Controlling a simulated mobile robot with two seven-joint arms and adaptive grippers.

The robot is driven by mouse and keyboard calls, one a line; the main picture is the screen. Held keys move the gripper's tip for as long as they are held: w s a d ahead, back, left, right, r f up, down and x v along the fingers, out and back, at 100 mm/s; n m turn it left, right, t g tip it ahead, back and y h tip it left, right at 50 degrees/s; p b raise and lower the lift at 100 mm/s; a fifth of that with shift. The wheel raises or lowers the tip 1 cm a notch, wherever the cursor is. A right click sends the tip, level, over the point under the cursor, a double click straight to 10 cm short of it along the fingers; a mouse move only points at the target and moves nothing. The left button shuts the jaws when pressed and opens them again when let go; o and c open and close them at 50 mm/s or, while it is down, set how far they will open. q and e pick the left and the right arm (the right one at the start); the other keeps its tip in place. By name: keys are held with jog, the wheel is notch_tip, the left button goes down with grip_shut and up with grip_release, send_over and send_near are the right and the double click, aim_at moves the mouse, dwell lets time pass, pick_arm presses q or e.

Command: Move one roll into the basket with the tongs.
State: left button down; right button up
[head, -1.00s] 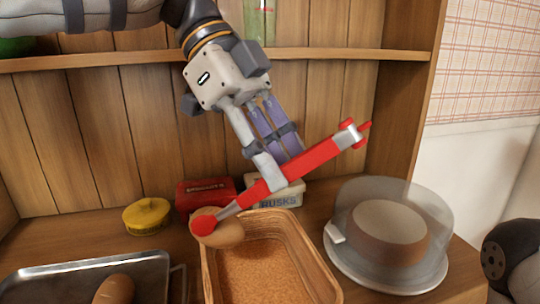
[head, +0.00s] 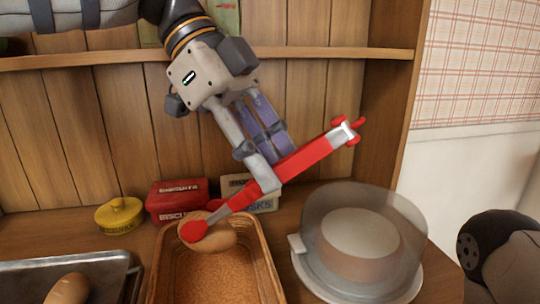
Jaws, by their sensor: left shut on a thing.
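My left gripper (head: 262,168) is shut on the red tongs (head: 305,157), which slant down to the left. The red tip of the tongs is at a brown roll (head: 222,238), and the roll appears gripped there. The roll is over the back end of the wicker basket (head: 268,272); I cannot tell whether it touches the basket. The basket's visible floor is otherwise bare. Another roll (head: 68,290) lies on the metal tray (head: 60,266) at the lower left. My right gripper is not in view.
A cake under a clear dome (head: 405,225) stands right of the basket. A wooden shelf (head: 330,54) runs above.

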pick_arm(q)
notch_tip(320, 180, down, 9)
jog(key=b, duration=0.1)
jog(key=shift+b, duration=0.4)
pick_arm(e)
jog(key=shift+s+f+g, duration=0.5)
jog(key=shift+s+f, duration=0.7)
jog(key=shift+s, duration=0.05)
pick_arm(q)
jog(key=shift+r, duration=0.1)
jog(key=c, duration=1.7)
grip_release()
jog(key=shift+o, duration=0.2)
notch_tip(320, 180, up, 10)
jog(key=p, duration=0.2)
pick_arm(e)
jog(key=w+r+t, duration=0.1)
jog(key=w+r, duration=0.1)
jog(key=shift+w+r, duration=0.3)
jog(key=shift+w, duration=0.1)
